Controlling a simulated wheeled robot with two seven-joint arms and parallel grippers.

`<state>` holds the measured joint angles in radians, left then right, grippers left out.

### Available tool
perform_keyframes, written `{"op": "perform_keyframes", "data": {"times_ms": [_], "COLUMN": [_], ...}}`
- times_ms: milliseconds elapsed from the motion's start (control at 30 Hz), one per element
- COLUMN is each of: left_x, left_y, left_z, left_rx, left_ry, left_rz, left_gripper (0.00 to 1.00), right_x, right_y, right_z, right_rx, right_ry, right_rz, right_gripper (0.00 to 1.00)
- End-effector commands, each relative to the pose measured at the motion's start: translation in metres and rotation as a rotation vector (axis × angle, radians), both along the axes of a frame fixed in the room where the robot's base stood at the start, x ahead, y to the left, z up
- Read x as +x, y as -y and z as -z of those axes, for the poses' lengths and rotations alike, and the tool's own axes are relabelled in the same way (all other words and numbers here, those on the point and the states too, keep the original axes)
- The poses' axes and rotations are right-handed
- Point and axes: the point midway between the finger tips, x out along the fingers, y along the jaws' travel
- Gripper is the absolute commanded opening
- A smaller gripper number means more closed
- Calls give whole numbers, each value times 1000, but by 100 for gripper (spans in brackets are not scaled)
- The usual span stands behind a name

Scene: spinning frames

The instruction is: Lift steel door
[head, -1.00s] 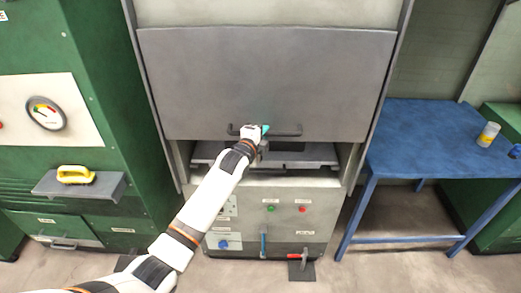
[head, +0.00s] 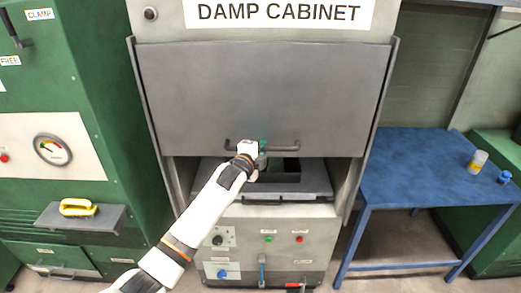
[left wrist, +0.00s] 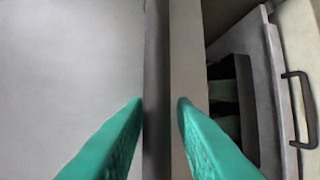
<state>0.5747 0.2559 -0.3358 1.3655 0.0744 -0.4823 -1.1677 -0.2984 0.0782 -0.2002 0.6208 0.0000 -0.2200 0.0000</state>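The grey steel door (head: 262,95) is partly raised on the front of the damp cabinet, with an open gap below its bottom edge. Its dark bar handle (head: 286,149) runs along the lower edge. My left gripper (head: 262,148) is at the middle of this handle. In the left wrist view the two teal fingers (left wrist: 161,102) stand on either side of the dark bar (left wrist: 156,60), closed around it. The fingertips are small and partly hidden by the wrist in the head view. My right gripper is not in view.
A grey tray with a dark square opening (head: 300,190) shows inside the gap. Below is a control panel (head: 270,238) with buttons.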

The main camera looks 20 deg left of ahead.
Motion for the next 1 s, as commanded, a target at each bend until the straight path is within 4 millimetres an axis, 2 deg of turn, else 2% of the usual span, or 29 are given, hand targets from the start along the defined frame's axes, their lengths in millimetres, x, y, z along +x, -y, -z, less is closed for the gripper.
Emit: {"op": "perform_keyframes", "data": {"times_ms": [67, 467, 567, 1000], "left_x": [0, -6, -17, -96], "left_y": [0, -1, -2, -12], "left_z": [0, 0, -1, -15], "left_rx": [0, 0, 1, 1], "left_ry": [-1, -1, 1, 0], "left_rz": [0, 0, 0, 0], "left_gripper": [36, 36, 36, 36], "right_x": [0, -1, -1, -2], "right_y": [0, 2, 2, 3], "right_z": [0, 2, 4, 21], "right_rx": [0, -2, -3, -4], "right_ry": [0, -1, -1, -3], "right_rz": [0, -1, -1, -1], "right_gripper": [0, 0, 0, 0]}}
